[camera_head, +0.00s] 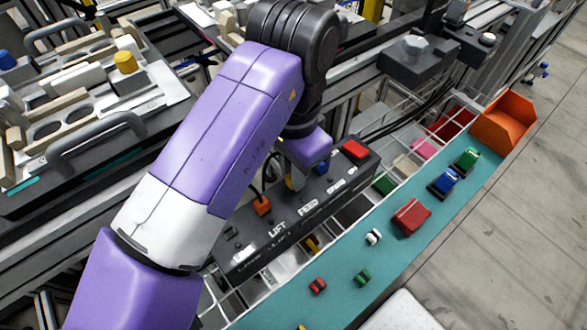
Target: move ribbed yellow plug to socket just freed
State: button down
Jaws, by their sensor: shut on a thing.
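A dark panel (300,215) with white labels holds a row of coloured plugs: a red one (355,149) at the right end, a blue one (321,167) and an orange one (262,206). A dark fitting (231,233) shows at the panel's left end.
A teal shelf (330,297) carries several red, green, blue and white parts. An orange bin (505,122) stands at its far end. Wire compartments (395,160) lie between panel and shelf. A pallet with grey handles (95,145) and a yellow knob (125,62) is at left.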

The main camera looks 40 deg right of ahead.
jog(key=shift+f+b, duration=0.5)
jog(key=shift+f, duration=0.25)
dwell(0.6)
jog(key=c, duration=1.3)
grip_release()
jog(key=shift+r, duration=0.1)
notch_tip(320, 180, up, 8)
jog(key=shift+f+p, duration=0.15)
jog(key=shift+p, duration=1.1)
